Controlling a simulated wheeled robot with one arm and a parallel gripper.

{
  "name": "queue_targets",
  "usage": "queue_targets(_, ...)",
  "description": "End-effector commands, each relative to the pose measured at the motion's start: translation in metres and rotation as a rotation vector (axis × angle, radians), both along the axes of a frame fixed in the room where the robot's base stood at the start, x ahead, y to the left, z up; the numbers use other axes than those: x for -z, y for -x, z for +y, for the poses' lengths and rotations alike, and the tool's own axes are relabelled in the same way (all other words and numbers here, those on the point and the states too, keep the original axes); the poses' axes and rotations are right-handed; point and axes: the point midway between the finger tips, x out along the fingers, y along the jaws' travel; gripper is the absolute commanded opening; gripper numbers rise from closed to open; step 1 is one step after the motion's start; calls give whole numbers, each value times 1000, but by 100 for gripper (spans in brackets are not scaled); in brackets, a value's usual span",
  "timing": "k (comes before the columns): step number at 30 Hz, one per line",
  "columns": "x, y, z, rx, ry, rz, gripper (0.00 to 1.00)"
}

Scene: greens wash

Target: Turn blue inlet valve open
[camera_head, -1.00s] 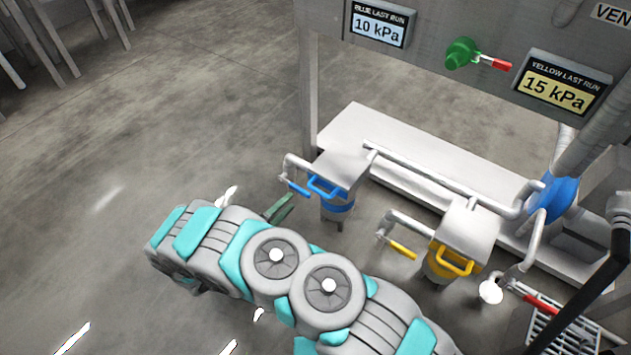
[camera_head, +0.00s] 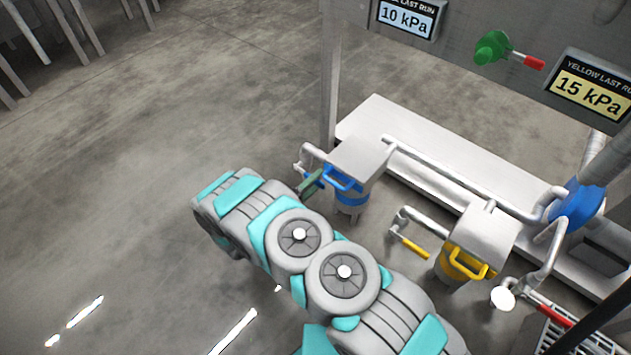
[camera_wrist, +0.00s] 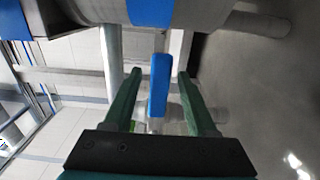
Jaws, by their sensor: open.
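The blue inlet valve's handle (camera_wrist: 159,85) is a blue lever in the wrist view, standing between the two green fingers of my gripper (camera_wrist: 160,95). The fingers are open, with a gap on each side of the handle. In the head view my gripper (camera_head: 311,183) is at the blue filter housing's inlet, and its finger covers most of the blue lever. The inlet pipe (camera_head: 309,150) bends down to the valve. The blue filter housing (camera_head: 351,199) has a grey lid and a blue bail handle (camera_head: 342,180) close to my gripper.
To the right is a yellow filter housing (camera_head: 466,262) with a yellow valve lever (camera_head: 414,248). A red lever (camera_head: 555,314) is farther right. A panel above carries a green valve (camera_head: 493,48) and pressure signs.

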Motion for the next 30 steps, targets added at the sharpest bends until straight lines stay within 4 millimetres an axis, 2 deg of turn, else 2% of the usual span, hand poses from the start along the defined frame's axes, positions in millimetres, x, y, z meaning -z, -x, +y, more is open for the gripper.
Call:
queue_targets(5, 0, 0, 0, 0, 0, 0, 56)
queue_targets(20, 0, 0, 0, 0, 0, 0, 0)
queue_targets(30, 0, 0, 1, -1, -1, 1, 0)
